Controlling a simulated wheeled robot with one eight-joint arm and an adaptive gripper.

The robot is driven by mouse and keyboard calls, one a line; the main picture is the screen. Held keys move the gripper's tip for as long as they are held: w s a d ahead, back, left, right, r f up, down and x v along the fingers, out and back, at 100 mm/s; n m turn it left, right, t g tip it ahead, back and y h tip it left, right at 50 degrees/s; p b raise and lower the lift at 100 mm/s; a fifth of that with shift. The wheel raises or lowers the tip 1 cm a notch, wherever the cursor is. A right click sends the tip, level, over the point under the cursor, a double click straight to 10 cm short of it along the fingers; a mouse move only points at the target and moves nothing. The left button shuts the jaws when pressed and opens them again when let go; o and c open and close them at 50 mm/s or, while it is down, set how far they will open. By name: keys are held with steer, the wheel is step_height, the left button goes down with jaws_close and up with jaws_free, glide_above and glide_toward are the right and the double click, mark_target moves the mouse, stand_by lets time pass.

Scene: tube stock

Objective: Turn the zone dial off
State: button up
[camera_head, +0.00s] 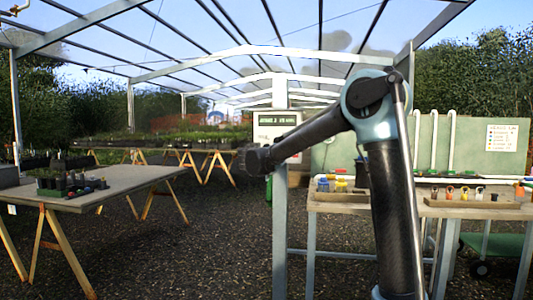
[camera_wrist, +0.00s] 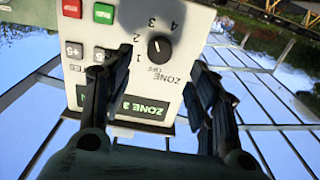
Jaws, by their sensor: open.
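The zone dial (camera_wrist: 159,47) is a round black knob on a white control box (camera_wrist: 186,50), with the numbers 1 to 4 around part of it. A small pale mark shows on the knob; I cannot tell exactly where it points. A dark display (camera_wrist: 140,107) on the box appears to read ZONE 3. My gripper (camera_wrist: 158,60) is open and empty, one dark finger on each side of the dial in the picture; contact cannot be made out. In the head view the box (camera_head: 276,120) is on a grey post, with my gripper (camera_head: 248,161) at its lower left.
A potting table (camera_head: 110,185) with plants is at left. A bench (camera_head: 340,200) with coloured fittings stands at right. Gravel floor is open between them.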

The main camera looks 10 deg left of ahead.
steer(key=w, duration=0.8)
steer(key=shift+w+d, duration=0.15)
steer(key=shift+w, duration=0.15)
steer(key=c, duration=1.1)
